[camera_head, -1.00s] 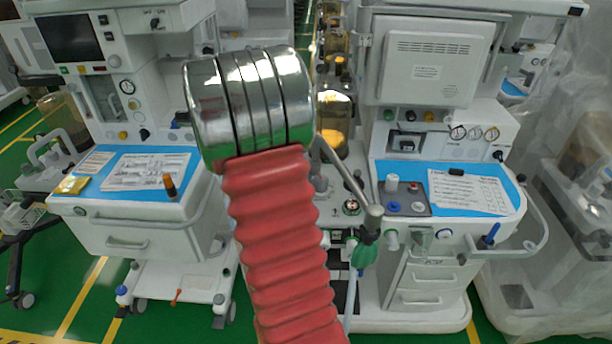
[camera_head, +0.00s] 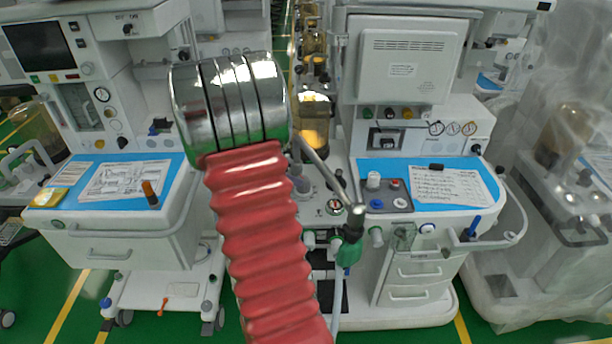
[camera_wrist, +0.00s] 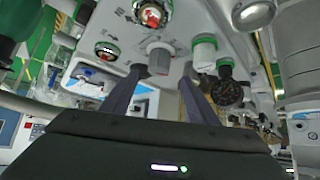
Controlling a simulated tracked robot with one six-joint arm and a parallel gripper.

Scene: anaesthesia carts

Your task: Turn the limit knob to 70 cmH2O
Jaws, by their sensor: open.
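My gripper (camera_wrist: 160,84) is open in the wrist view, its two dark fingers pointing up the picture at a white cart panel. A grey-white knob (camera_wrist: 158,58) sits between and just beyond the fingertips; it may be the limit knob, but its markings are unreadable. I cannot tell whether a finger touches it. In the head view my gripper is not seen, and my red arm covers part of the middle cart.
A black round gauge (camera_wrist: 227,93) is close to the right finger. In the head view, a metal tube (camera_head: 325,170) and a green fitting (camera_head: 348,252) stick out of the middle cart (camera_head: 420,235). Another cart (camera_head: 120,225) stands left, with green floor between.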

